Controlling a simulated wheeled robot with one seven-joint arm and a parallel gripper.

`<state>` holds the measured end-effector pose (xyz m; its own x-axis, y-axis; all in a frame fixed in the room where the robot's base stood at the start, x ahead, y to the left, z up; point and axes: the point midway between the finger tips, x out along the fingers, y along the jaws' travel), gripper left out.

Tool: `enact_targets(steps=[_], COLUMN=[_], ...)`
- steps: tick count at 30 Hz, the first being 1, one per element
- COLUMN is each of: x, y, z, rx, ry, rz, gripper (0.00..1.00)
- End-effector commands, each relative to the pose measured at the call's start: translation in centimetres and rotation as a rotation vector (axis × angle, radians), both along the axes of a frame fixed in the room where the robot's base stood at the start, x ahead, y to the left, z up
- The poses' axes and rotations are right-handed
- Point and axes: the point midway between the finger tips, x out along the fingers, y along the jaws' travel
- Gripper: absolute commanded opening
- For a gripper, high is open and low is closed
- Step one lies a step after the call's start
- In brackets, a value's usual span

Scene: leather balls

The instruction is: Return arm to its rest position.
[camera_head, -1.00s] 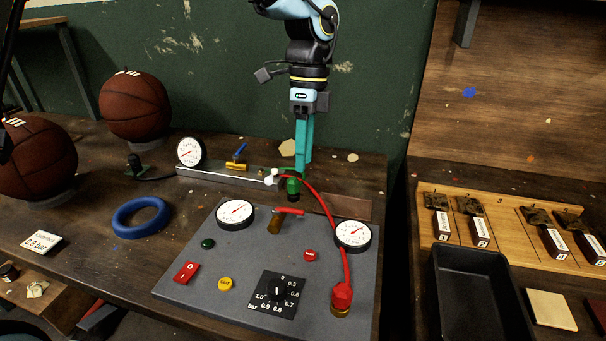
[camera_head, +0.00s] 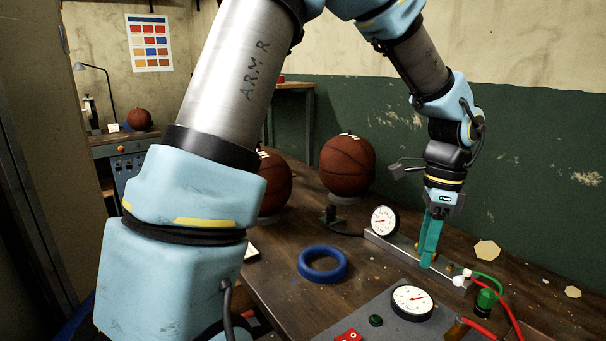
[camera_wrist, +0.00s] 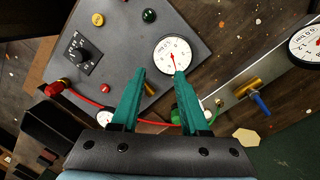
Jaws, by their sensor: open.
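My arm (camera_head: 235,80) reaches from the left foreground of the head view up and over to the right, bent, with its end hanging down over the workbench. My gripper (camera_head: 428,262) has teal fingers pointing down, seen against the metal rail (camera_head: 447,279) with the gauge. In the wrist view my gripper (camera_wrist: 160,78) has its two fingers apart, with nothing held between them. Beyond the tips lies the grey control panel (camera_wrist: 190,22) with a white dial gauge (camera_wrist: 173,54). How high the tips are above it is hard to tell.
Two basketballs (camera_head: 347,165) stand on the workbench, one partly behind my arm. A blue ring (camera_head: 322,264) lies on the bench. Red and green hoses (camera_head: 491,279) rise near the rail's right end. A green wall stands close behind my gripper.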

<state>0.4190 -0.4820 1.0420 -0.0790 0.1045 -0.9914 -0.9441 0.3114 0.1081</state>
Motion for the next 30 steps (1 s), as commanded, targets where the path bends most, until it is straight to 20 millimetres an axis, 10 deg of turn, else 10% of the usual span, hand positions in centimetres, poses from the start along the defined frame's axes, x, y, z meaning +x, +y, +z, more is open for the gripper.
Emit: enact_targets(steps=[6,13,18,30], x=[5.8,5.3,4.2,4.1], y=[15.5,28.0,31.6,31.9], z=[-1.1,-1.7,-1.9,-2.0], rx=[-0.032,-0.104,-0.138,-0.141], ry=[-0.116,-0.206,-0.233,-0.234], rz=[0.802,1.526,1.771,1.795], gripper=[0.45,0.45,0.45,0.45])
